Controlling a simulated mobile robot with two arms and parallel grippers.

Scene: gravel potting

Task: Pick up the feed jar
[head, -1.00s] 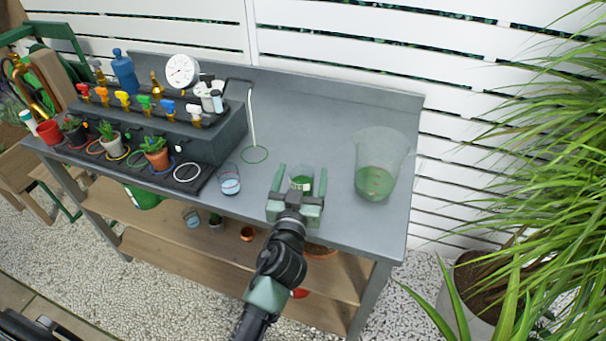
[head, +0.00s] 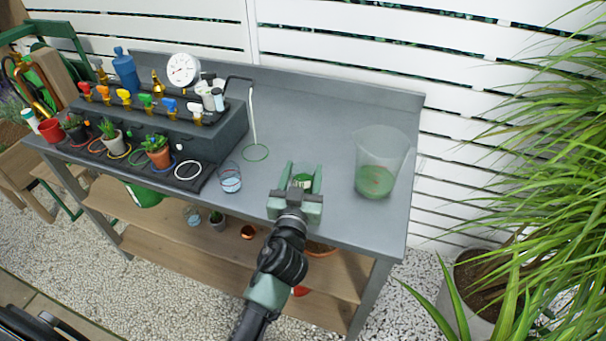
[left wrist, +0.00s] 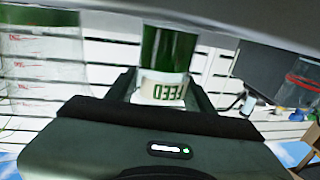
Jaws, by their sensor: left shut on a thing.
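The feed jar (head: 302,181) is a small clear jar with green contents, near the front edge of the grey bench (head: 330,125). My left gripper (head: 303,166) is shut on it, one finger on each side. I cannot tell whether the jar's base touches the bench. In the left wrist view the feed jar (left wrist: 168,52) sits between the fingers, its green contents and pale FEED label showing upside down. The gripper body hides part of the jar. My right gripper is not in view.
A large clear jug (head: 378,165) with green contents stands to the right. A small glass (head: 230,178) with blue liquid stands to the left. A black valve block (head: 190,130) and potted plants (head: 157,150) fill the bench's left. The back middle is mostly clear.

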